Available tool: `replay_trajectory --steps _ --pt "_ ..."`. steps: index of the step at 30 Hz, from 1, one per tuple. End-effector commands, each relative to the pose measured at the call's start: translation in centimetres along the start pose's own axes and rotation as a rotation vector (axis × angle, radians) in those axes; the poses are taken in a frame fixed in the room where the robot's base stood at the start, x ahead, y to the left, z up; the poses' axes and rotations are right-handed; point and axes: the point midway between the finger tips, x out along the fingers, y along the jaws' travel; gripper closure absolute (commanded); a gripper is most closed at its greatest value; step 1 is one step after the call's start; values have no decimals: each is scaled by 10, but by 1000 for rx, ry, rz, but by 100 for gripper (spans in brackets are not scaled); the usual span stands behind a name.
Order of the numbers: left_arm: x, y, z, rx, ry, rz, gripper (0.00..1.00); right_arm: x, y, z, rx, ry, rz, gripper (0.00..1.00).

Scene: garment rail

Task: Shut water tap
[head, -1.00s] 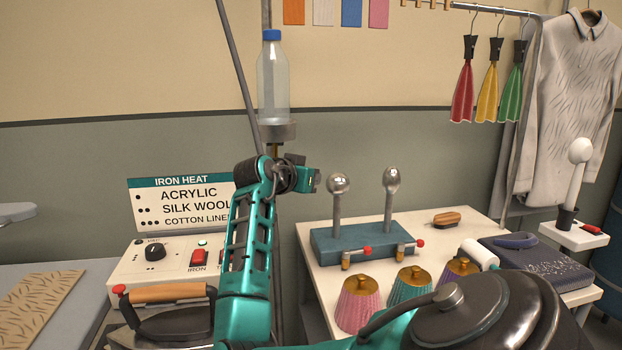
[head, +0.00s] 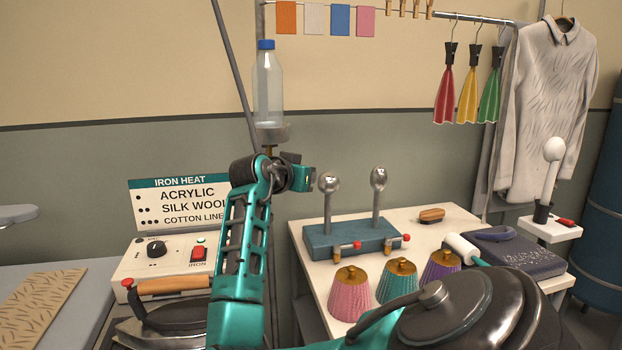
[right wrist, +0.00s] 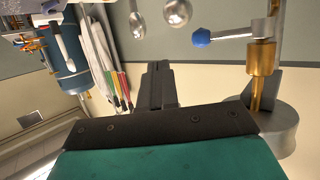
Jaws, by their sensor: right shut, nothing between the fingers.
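A clear bottle with a blue cap (head: 268,85) stands in a grey holder (head: 272,134) in the head view. A brass tap (right wrist: 263,58) joins this holder in the right wrist view, with a lever ending in a blue knob (right wrist: 202,38). In the head view most of the tap is hidden behind my right arm. My right gripper (head: 304,178) is just below and right of the holder. In the right wrist view its fingers (right wrist: 158,82) are shut and empty, beside the tap and apart from the blue knob. My left gripper is not in view.
A white table (head: 410,222) carries a blue block (head: 348,238) with two metal balls on posts, and several ribbed cups (head: 398,282). An iron (head: 165,312) and a control box (head: 135,262) are at left. Clothes (head: 545,110) hang at right.

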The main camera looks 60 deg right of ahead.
Motion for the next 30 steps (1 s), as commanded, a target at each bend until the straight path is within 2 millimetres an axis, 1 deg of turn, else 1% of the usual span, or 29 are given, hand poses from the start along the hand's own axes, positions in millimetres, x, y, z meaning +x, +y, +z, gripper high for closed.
replay_trajectory --steps 1,6,13,18,30 --pt "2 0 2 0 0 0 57 -8 6 2 3 -2 -1 100" --pt "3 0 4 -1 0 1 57 -35 24 0 2 -1 -1 100" --pt "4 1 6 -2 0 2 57 -61 42 -3 0 -1 -1 100" --pt "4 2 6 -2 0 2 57 -68 48 -3 -2 -3 1 100" --pt "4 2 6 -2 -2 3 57 -69 48 -4 -2 -2 0 100"
